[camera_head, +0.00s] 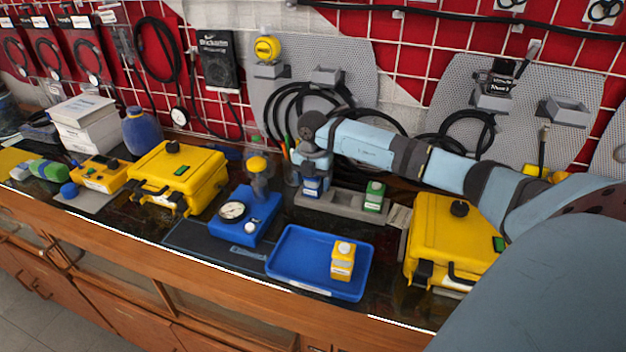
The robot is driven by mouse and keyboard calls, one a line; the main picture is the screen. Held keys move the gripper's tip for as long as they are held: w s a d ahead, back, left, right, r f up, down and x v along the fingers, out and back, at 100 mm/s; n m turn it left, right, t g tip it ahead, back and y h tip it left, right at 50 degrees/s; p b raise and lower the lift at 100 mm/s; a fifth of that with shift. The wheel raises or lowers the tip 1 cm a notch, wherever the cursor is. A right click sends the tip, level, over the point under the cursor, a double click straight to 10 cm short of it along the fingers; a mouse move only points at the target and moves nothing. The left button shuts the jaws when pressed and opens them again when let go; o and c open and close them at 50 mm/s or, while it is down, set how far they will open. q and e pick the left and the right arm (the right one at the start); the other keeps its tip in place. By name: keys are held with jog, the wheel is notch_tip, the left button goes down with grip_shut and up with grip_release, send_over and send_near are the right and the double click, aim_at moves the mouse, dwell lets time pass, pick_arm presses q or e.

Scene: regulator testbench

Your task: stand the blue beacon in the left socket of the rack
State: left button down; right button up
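The grey rack (343,206) stands on the bench behind the blue tray. The blue beacon (312,187) is upright at the rack's left socket; its base is too small to tell whether it is fully seated. My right gripper (314,172) points down right over the blue beacon, at its top. The fingers blend with the beacon, so I cannot tell whether they are shut on it. A green beacon (374,196) stands upright in the rack's right part. My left gripper is not in view.
A blue tray (290,273) in front holds a yellow beacon (342,262). A blue regulator stand with a gauge (232,211) is left of the tray. Yellow cases stand left (178,176) and right (452,238). Cables hang on the panel behind.

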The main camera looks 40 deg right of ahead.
jog(key=shift+r, duration=0.15)
notch_tip(320, 180, up, 12)
jog(key=shift+r, duration=0.1)
dwell(0.5)
dwell(0.5)
